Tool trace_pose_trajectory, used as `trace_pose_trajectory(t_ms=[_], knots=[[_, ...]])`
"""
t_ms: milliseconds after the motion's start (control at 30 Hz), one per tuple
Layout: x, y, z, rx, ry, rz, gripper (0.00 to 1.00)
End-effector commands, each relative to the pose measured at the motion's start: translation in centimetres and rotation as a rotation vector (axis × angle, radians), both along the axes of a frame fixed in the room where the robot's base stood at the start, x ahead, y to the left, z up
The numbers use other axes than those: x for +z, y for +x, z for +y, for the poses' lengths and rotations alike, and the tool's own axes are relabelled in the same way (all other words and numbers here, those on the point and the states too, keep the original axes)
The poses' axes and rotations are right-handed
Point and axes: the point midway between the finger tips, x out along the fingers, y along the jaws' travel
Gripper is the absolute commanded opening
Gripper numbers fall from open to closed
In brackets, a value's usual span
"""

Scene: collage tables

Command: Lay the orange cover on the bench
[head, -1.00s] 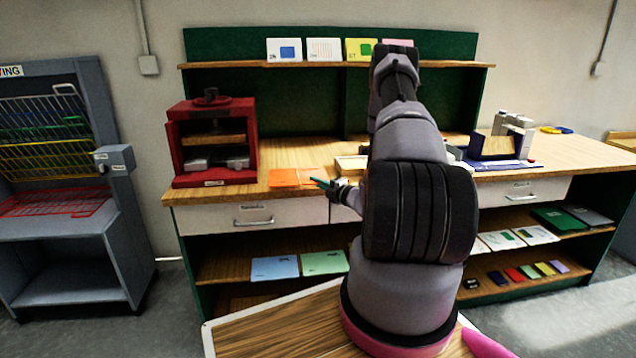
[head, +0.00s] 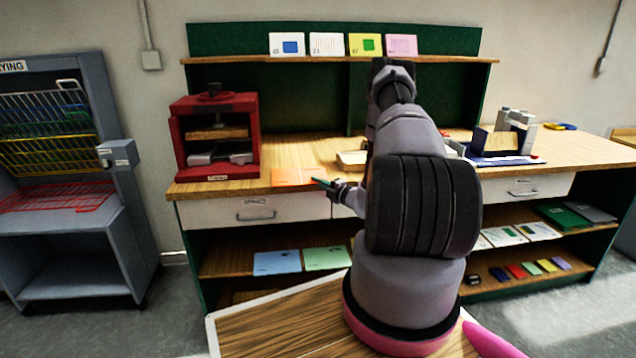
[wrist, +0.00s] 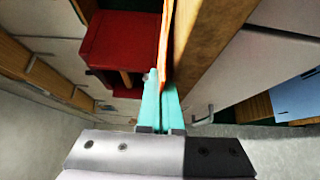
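The orange cover (head: 298,176) is a flat, thin sheet, level at the front edge of the wooden bench (head: 215,187), just right of the red press. In the wrist view the cover (wrist: 167,45) shows nearly edge-on, running away from the teal fingertips. My gripper (head: 321,182) is at the cover's right front corner. In the wrist view its two fingers (wrist: 161,100) are close together with the cover's edge between them. I cannot tell whether the cover touches the bench top along its whole underside.
The red press (head: 214,137) stands left of the cover. A shallow wooden tray (head: 351,160) lies behind and right of my gripper. Drawers (head: 254,213) are below the bench edge, with blue (head: 277,262) and green sheets (head: 326,258) on a shelf under them. A grey drying rack (head: 66,150) stands left.

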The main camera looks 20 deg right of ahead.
Motion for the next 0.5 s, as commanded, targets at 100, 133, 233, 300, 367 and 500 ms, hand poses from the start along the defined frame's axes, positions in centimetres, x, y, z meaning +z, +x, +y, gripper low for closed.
trace_pose_trajectory(t_ms=[100, 133, 233, 300, 367, 500], knots=[[-0.8, -0.3, -0.1, -0.003, -0.005, 0.015, 0.37], [-0.8, -0.3, -0.1, -0.003, -0.005, 0.015, 0.37], [-0.8, -0.8, -0.4, -0.005, -0.006, 0.016, 0.37], [-0.8, -1.6, -0.8, -0.007, -0.005, 0.017, 0.37], [-0.9, -2.7, -1.1, -0.007, -0.005, 0.02, 0.37], [-0.7, -5.6, -2.1, -0.008, -0.002, 0.018, 0.37]])
